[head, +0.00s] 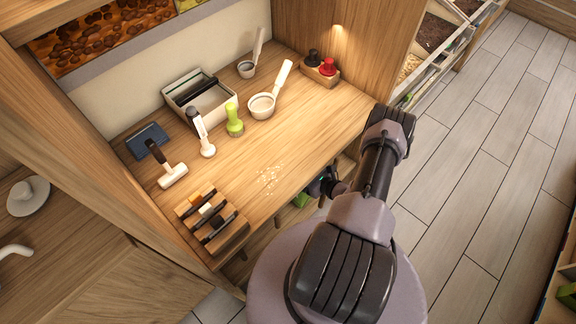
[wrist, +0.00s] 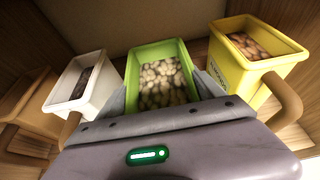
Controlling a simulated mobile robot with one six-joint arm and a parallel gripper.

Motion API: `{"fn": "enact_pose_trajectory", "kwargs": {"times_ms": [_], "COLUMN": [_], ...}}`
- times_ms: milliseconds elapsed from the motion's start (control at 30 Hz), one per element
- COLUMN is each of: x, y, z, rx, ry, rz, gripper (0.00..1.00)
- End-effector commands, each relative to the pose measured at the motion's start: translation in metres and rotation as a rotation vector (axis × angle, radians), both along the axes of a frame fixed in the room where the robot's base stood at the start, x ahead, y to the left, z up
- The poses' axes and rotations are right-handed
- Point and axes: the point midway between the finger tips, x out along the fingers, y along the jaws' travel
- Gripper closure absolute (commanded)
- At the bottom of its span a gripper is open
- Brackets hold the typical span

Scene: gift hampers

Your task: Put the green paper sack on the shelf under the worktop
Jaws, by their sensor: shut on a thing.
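The green sack (wrist: 148,55) looks like an open-topped, box-shaped container full of pale, rounded pieces. In the wrist view my gripper (wrist: 165,93) is shut on it, one grey finger on each side. In the head view my arm reaches down past the worktop's (head: 285,155) front edge. A bit of the green sack (head: 300,199) shows below that edge, beside my gripper (head: 322,186). The sack's underside is hidden, so I cannot tell whether it rests on the shelf.
A white container (wrist: 78,85) stands left of the sack and a yellow one (wrist: 250,65) right, both filled. Wooden panels enclose them.

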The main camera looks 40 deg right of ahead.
Motion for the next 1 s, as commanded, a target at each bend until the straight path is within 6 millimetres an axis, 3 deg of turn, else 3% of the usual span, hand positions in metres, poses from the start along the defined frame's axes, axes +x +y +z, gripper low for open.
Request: {"fn": "enact_pose_trajectory", "kwargs": {"times_ms": [133,700,1000], "x": [0.018,0.053,0.059], "y": [0.002,0.004,0.004], "z": [0.000,0.000,-0.013], "rx": [-0.001,0.000,0.000], "ry": [-0.002,-0.002,-0.002], "rz": [0.003,0.001,-0.001], "gripper": [0.96,0.96,0.96]}}
